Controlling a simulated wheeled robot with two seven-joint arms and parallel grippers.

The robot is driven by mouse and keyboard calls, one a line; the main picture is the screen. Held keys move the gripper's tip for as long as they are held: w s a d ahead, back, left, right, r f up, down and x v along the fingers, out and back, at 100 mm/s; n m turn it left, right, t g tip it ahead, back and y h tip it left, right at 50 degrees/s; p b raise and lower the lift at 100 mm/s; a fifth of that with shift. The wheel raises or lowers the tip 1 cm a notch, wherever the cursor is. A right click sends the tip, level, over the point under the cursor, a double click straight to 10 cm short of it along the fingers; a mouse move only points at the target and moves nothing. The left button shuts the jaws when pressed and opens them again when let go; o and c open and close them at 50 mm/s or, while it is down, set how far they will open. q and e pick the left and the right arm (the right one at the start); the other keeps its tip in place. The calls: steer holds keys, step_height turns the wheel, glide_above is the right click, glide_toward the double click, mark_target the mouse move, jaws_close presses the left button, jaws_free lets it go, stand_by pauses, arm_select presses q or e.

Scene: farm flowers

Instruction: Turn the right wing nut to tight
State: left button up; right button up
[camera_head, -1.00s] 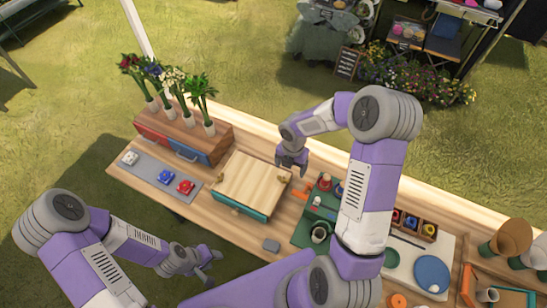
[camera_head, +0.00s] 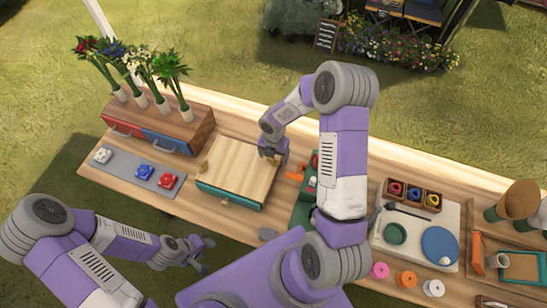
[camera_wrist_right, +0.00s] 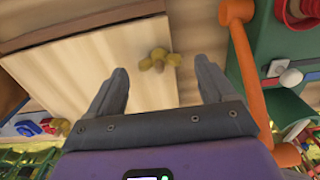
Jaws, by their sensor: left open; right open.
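A wooden press board (camera_head: 238,170) with a green-edged base lies on the table. A brass wing nut (camera_wrist_right: 157,60) sits on the board near its right edge in the right wrist view. My right gripper (camera_head: 273,156) is over the board's right end and hides that nut in the head view. In the right wrist view, its open fingers (camera_wrist_right: 160,85) stand either side of the nut's line, with the nut ahead between the tips and nothing held. Another wing nut (camera_head: 204,166) shows small at the board's left. My left gripper (camera_head: 204,250) is open and empty, away from the board.
An orange bar (camera_wrist_right: 247,80) and a green stand (camera_wrist_right: 280,50) are close to the right of my right gripper. A drawer box (camera_head: 165,125) with flowers is at the left. A grey mat (camera_head: 133,170) holds several small blocks.

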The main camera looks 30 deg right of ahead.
steer(key=shift+f, duration=0.95)
steer(key=c, duration=1.1)
steer(key=shift+o, duration=0.2)
